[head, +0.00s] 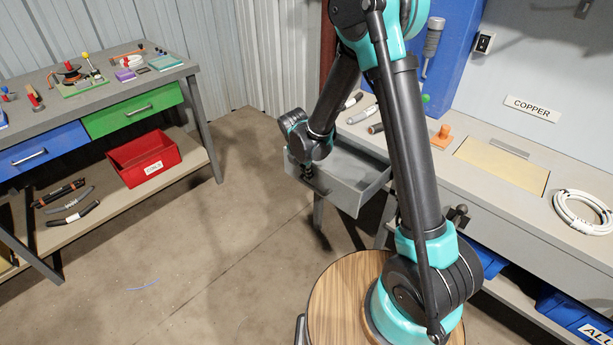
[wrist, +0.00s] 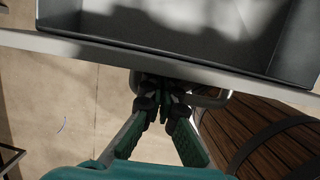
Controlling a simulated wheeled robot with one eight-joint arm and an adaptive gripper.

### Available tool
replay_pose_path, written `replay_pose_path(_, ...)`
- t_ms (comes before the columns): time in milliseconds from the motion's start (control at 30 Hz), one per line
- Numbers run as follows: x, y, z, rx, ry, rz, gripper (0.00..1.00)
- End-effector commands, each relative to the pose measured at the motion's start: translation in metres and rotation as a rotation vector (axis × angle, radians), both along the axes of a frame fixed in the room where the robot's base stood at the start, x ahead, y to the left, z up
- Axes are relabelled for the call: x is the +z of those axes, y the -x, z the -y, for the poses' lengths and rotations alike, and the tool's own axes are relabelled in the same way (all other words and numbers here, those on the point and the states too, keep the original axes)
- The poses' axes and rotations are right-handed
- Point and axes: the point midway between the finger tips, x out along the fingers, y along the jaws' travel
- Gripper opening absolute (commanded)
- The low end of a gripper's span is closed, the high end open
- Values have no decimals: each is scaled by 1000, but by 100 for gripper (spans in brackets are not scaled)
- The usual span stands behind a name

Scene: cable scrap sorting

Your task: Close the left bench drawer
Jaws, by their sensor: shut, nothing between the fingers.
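The grey drawer (head: 362,196) of the right-hand bench stands pulled out and looks empty. Its front panel faces left in the head view. In the wrist view its inside (wrist: 200,35) and front panel (wrist: 100,50) fill the top, and a metal bar handle (wrist: 214,98) shows below the panel. My gripper (head: 308,178) is at the outer side of the front panel, by the handle. In the wrist view my gripper (wrist: 162,92) is shut with its fingertips close together beside the handle. I cannot tell whether they touch the panel or the handle. My arm hides part of the bench.
The right-hand bench (head: 490,140) carries cable pieces, an orange knob and a white cable coil (head: 582,211). Blue bins (head: 575,318) sit below it. Another bench with closed blue and green drawers (head: 134,108) stands left, with a red bin (head: 144,159). Open floor lies between.

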Motion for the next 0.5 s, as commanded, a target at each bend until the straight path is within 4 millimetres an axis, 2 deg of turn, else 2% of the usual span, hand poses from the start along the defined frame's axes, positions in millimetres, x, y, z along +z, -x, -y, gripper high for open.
replay_pose_path(167,0,-26,22,-8,1,2,0)
replay_pose_path(500,0,-100,79,-8,1,2,0)
